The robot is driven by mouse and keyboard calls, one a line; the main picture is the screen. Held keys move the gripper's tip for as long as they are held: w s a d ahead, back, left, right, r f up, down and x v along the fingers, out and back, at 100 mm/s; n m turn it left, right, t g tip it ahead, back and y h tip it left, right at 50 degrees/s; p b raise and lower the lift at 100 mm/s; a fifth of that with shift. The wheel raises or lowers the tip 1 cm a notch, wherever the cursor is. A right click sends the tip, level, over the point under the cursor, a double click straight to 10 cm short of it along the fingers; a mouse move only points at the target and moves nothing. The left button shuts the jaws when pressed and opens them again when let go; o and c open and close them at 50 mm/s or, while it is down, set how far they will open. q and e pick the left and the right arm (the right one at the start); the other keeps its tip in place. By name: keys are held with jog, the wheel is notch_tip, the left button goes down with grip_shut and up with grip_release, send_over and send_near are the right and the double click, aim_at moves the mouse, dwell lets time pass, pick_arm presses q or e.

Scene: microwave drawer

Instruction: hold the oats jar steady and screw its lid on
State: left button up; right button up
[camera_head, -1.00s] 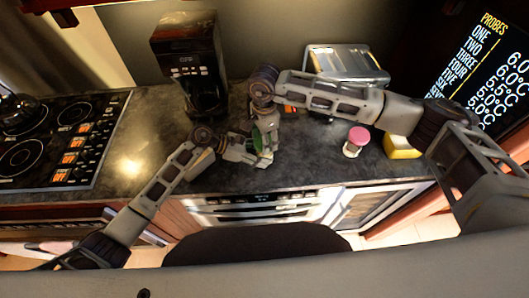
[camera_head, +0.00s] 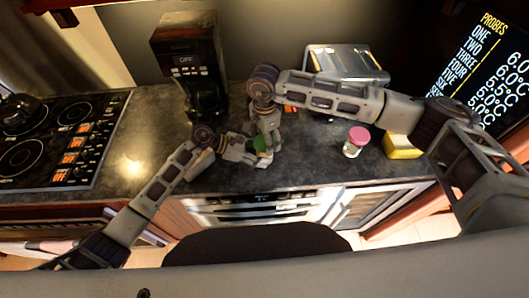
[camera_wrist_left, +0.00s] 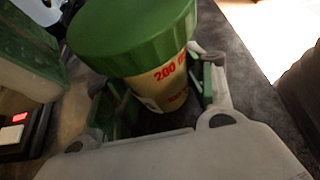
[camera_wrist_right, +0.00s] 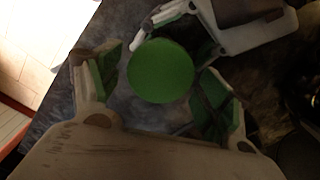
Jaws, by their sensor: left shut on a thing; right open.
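The oats jar (camera_wrist_left: 165,90) has a pale label with red print. Its green lid (camera_wrist_left: 130,30) sits on its mouth; I cannot tell how tight it is. The lid shows as a green disc in the right wrist view (camera_wrist_right: 161,71) and small in the head view (camera_head: 262,145). My left gripper (camera_head: 250,155) is shut around the jar's body; its fingers show on both sides in the left wrist view (camera_wrist_left: 165,100). My right gripper (camera_wrist_right: 160,85) is open above the jar, one finger on each side of the lid, with visible gaps.
A coffee maker (camera_head: 187,62) stands behind on the left, a metal appliance (camera_head: 345,62) behind on the right. A pink-lidded jar (camera_head: 356,142) and a yellow block (camera_head: 402,145) are to the right. The hob (camera_head: 60,140) is at far left. The counter's front edge is close.

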jog(key=shift+n, duration=1.6)
jog(key=shift+n, duration=2.3)
jog(key=shift+n, duration=0.3)
jog(key=shift+n, duration=1.4)
jog(key=shift+s+n, duration=0.15)
jog(key=shift+n, duration=0.45)
